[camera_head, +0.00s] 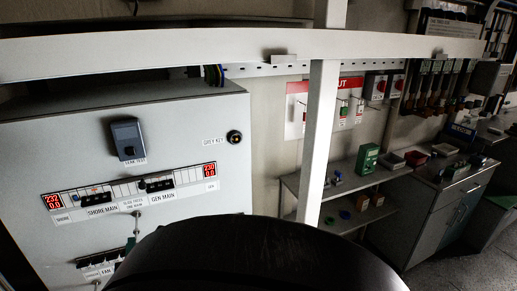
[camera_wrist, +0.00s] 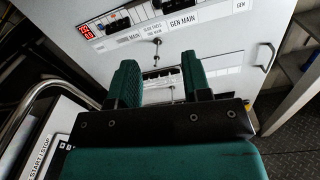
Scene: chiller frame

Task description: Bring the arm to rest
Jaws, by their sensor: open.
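My gripper (camera_wrist: 160,83) shows in the wrist view with its two green fingers apart and nothing between them. It faces the light grey electrical panel (camera_wrist: 228,55), in front of the area below the breaker row. I cannot tell how far the fingertips are from the panel. In the head view a dark rounded part of my own body fills the bottom middle, and a small green piece of my gripper may show beside the panel (camera_head: 190,120). The panel carries the SHORE MAIN and GEN MAIN breakers (camera_head: 158,183) and red displays reading 232 and 230.
A white frame bar (camera_head: 170,48) crosses the head view, with an upright post (camera_head: 318,140). Shelves (camera_head: 345,185) with small boxes and a grey cabinet (camera_head: 440,200) stand at the right. A curved metal rail (camera_wrist: 40,85) and a START/STOP box (camera_wrist: 40,150) are at the left in the wrist view.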

